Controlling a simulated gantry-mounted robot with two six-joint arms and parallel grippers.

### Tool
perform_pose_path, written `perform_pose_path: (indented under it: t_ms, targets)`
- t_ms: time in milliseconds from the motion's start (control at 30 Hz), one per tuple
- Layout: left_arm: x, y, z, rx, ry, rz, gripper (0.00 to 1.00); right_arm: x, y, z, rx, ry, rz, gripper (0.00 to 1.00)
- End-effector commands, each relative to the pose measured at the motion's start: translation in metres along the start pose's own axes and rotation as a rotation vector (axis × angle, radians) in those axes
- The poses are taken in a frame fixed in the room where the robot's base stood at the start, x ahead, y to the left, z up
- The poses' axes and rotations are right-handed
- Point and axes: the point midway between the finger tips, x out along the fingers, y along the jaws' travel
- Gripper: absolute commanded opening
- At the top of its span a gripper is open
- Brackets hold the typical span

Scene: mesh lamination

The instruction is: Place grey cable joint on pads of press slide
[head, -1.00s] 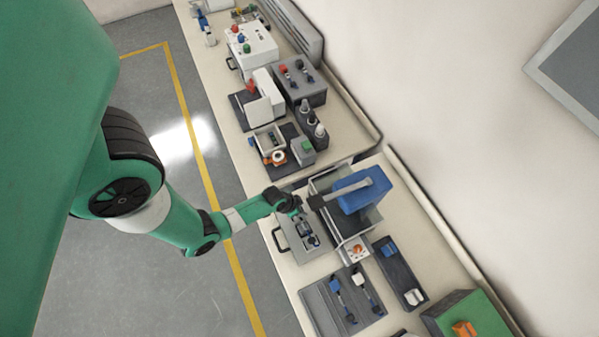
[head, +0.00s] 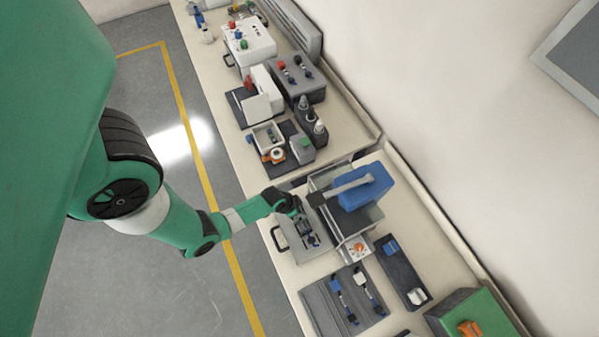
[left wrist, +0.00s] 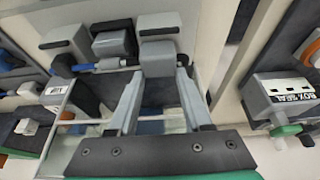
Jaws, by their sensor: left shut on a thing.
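My left gripper (head: 299,212) is over the press slide (head: 296,245), a grey plate with a handle in front of the press (head: 340,224). The left wrist view shows its two fingers (left wrist: 160,74) closed at a grey block, part of the grey cable joint (left wrist: 158,57). A blue sleeve (left wrist: 100,66) and black ends show to either side of it. Grey pads (left wrist: 112,43) of the slide lie close by. I cannot tell whether the joint touches the pads. My right gripper is not in view.
The press has a blue head (head: 365,188) and a grey lever arm close beside my left gripper. A dark mat (head: 322,306) with two blue-ended cables lies nearer. A dark tray (head: 398,270) is to the right. Other stations stand further along the bench.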

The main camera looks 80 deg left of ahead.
Motion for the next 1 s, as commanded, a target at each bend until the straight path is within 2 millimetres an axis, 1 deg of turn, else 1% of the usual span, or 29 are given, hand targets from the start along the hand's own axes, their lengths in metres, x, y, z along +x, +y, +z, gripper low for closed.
perform_pose_path:
  t_ms: [33,67,100,233,500,567,633,767,900,1000]
  targets:
    - [0.002,0.000,0.000,0.000,0.001,0.000,0.00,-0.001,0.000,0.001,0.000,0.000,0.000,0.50]
    - [0.001,0.000,0.000,0.000,0.001,0.000,0.53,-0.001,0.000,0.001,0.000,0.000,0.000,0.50]
    - [0.001,0.000,0.000,0.000,0.001,0.000,0.60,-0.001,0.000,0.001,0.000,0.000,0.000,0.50]
    - [0.001,0.000,0.000,0.000,0.001,0.000,0.83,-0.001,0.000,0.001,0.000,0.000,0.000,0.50]
    - [0.001,0.000,0.000,0.000,0.000,0.000,0.84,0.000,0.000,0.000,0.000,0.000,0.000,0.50]
    - [-0.002,0.000,0.000,0.000,0.000,0.000,0.84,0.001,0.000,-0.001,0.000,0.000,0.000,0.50]
    - [-0.009,0.000,-0.001,0.000,0.001,0.000,0.84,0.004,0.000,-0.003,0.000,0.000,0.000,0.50]
    - [-0.035,0.000,-0.001,0.000,0.001,-0.001,0.84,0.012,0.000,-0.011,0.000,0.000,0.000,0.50]
    - [-0.070,0.000,-0.001,-0.001,0.001,-0.001,0.84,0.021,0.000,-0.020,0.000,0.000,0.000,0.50]
    - [-0.092,0.000,-0.001,-0.002,0.002,-0.001,0.84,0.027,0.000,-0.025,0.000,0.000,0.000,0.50]
